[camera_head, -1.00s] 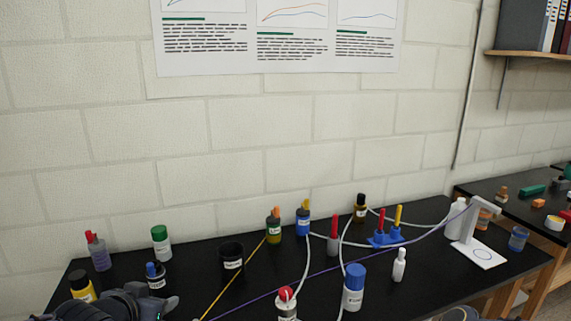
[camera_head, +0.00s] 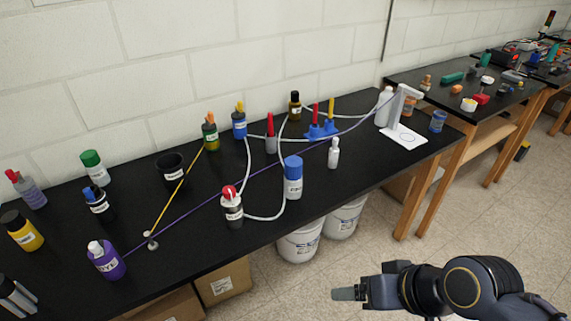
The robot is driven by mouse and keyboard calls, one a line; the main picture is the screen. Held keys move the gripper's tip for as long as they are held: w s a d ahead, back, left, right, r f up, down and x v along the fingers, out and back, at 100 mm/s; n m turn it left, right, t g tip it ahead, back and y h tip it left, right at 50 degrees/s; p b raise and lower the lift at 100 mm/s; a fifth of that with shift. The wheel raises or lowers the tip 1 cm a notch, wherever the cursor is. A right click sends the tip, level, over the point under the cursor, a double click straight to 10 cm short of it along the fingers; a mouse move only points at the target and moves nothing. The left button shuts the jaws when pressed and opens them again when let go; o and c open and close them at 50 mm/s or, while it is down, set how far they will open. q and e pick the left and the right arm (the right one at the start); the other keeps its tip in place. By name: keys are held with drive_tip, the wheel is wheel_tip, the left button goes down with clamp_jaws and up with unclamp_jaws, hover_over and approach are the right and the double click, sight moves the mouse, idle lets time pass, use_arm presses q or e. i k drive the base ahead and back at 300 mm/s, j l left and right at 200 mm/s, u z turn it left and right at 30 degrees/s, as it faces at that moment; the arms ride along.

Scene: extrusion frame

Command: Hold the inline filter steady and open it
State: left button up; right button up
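A white cylinder with a blue top and a printed label (camera_head: 293,180) stands upright on the black bench. It looks like the inline filter, with a pale tube (camera_head: 283,202) curving past its left side and base; I cannot see clearly where the tube joins. Its blue top (camera_head: 293,163) is on. My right gripper (camera_head: 344,294) is in front of the bench, over the floor at the lower right, well apart from the cylinder. It is seen side-on, and its finger gap does not show. My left gripper is out of view.
A red-capped bottle (camera_head: 231,209) stands close left of the cylinder and a small white bottle (camera_head: 334,154) to its right. A purple line (camera_head: 195,212) and a yellow line (camera_head: 171,205) cross the bench. A white stand (camera_head: 404,135) is at the right end.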

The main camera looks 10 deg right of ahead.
sight(293, 189)
drive_tip(key=i+l+u, duration=0.1)
drive_tip(key=l+u, duration=0.2)
drive_tip(key=l, duration=0.7)
drive_tip(key=l+u, duration=0.3)
drive_tip(key=l, duration=0.7)
drive_tip(key=i, duration=0.45)
